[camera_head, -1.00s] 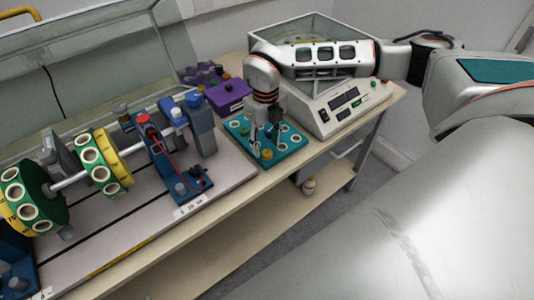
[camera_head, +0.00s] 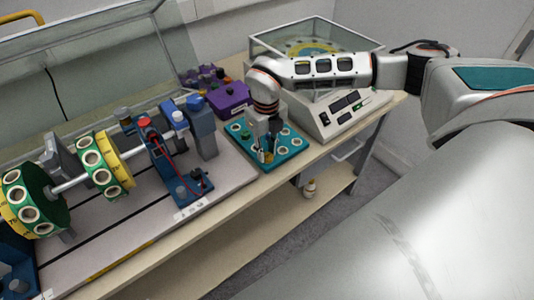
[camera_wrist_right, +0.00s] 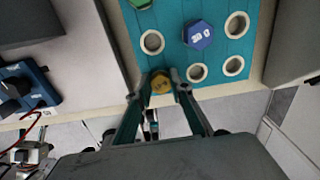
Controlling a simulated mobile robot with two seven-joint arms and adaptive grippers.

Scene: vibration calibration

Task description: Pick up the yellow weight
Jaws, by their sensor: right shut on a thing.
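The yellow weight (camera_wrist_right: 161,82) sits between the fingertips of my right gripper (camera_wrist_right: 160,88), which is shut on it at the near edge of the teal weight tray (camera_head: 291,153). In the head view the weight (camera_head: 267,157) is small and partly hidden by the fingers of my right gripper (camera_head: 265,150). I cannot tell whether it is clear of its hole. A blue weight (camera_wrist_right: 198,34) and a green weight (camera_wrist_right: 140,3) sit in the tray among several empty white-ringed holes. My left gripper is not in view.
A white balance with a glass enclosure (camera_head: 338,115) stands right of the tray. A purple box (camera_head: 229,97) is behind it. The rotor rig with green and yellow discs (camera_head: 108,165) and a blue post unit (camera_head: 180,165) stand to the left. The table's front edge is close.

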